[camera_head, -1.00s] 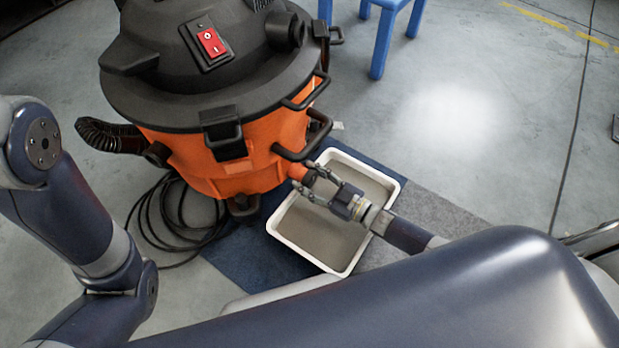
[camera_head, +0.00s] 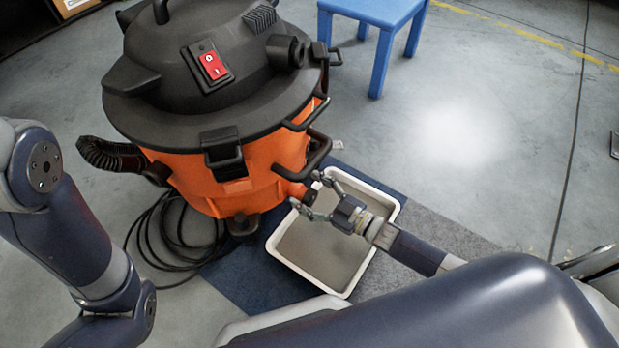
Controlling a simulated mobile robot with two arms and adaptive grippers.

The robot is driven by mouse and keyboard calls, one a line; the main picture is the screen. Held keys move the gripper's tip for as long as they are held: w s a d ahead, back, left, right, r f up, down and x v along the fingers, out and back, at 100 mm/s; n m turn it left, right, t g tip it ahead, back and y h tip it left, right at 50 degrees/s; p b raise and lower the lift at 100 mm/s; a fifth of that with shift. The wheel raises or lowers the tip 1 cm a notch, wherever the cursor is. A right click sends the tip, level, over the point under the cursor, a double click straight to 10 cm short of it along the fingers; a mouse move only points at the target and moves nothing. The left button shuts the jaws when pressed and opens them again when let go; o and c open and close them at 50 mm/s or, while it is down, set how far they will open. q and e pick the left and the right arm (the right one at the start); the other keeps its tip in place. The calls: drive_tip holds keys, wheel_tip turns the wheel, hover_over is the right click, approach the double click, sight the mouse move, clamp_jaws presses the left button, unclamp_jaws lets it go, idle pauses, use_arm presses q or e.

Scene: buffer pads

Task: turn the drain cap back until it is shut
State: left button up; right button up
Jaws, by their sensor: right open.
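The drain cap (camera_head: 309,198) is a small dark end on the orange outlet low on the side of the orange and black shop vacuum (camera_head: 218,187). My right gripper (camera_head: 304,189) is open, with its two thin fingers spread on either side of the cap. I cannot tell whether a finger touches it, or how far the cap is turned. A white-rimmed tray (camera_head: 356,282) lies below the outlet and the gripper. My left arm shows at the left, but its gripper is out of view.
A black cable (camera_head: 150,236) lies coiled on the floor left of the vacuum. A ribbed hose (camera_head: 105,153) sticks out at its left side. A blue stool (camera_head: 378,52) stands behind. The tray rests on a blue and grey mat (camera_head: 240,280). The floor at right is clear.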

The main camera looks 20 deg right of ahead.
drive_tip(key=shift+r, duration=3.2)
